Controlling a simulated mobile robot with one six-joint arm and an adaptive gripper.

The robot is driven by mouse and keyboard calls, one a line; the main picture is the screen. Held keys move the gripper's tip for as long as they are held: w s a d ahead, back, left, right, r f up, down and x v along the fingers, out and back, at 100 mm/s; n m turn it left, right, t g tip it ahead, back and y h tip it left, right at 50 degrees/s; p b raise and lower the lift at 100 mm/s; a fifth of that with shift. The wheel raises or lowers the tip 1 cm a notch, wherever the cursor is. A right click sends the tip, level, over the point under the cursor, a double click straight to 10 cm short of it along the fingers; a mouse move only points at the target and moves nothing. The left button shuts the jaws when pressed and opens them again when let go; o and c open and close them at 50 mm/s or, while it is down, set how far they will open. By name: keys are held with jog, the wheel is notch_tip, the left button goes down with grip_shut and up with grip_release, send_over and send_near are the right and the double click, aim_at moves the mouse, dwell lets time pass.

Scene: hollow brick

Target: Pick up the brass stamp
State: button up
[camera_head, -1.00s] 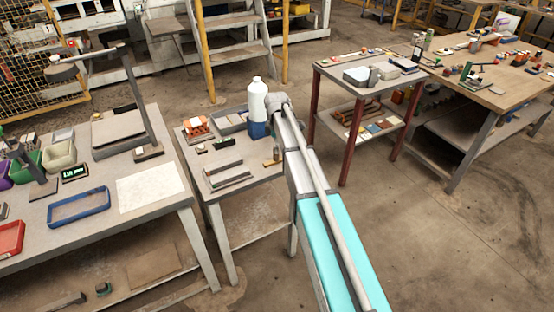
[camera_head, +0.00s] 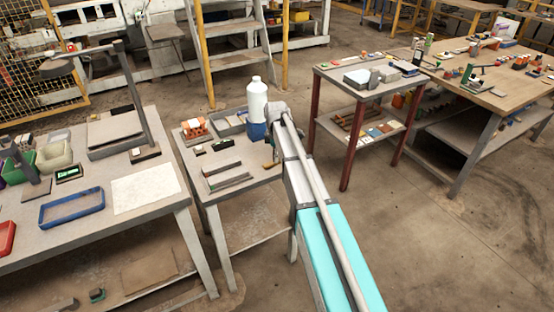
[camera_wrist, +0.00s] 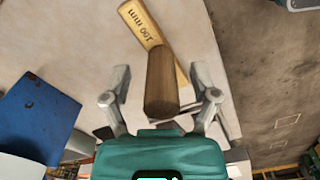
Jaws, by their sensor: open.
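In the wrist view a brown, rounded wooden handle (camera_wrist: 161,85) stands between the fingers of my gripper (camera_wrist: 159,72). It seems to be the stamp's handle; no brass base shows clearly. The fingers are spread, one on each side, with visible gaps to the handle. In the head view a small brownish item (camera_head: 268,166) shows at the small table's right edge, beside the end of my arm, which hides most of my gripper.
A white bottle (camera_head: 257,97) stands close behind the end of my arm. A blue object (camera_wrist: 35,117) is left of the fingers in the wrist view. Orange pieces (camera_head: 194,128) and grey bars (camera_head: 226,180) are on the small table (camera_head: 247,187). Open floor lies to the right.

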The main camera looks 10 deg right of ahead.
jog(key=shift+c, duration=0.2)
grip_shut()
jog(key=shift+r, duration=0.1)
dwell(0.5)
notch_tip(320, 180, up, 2)
jog(key=p, duration=0.2)
jog(key=shift+r+p, duration=0.25)
jog(key=shift+p, duration=0.15)
jog(key=s+a+r+p, duration=0.1)
jog(key=s+r+p, duration=0.9)
jog(key=s, duration=0.4)
jog(key=shift+r, duration=0.15)
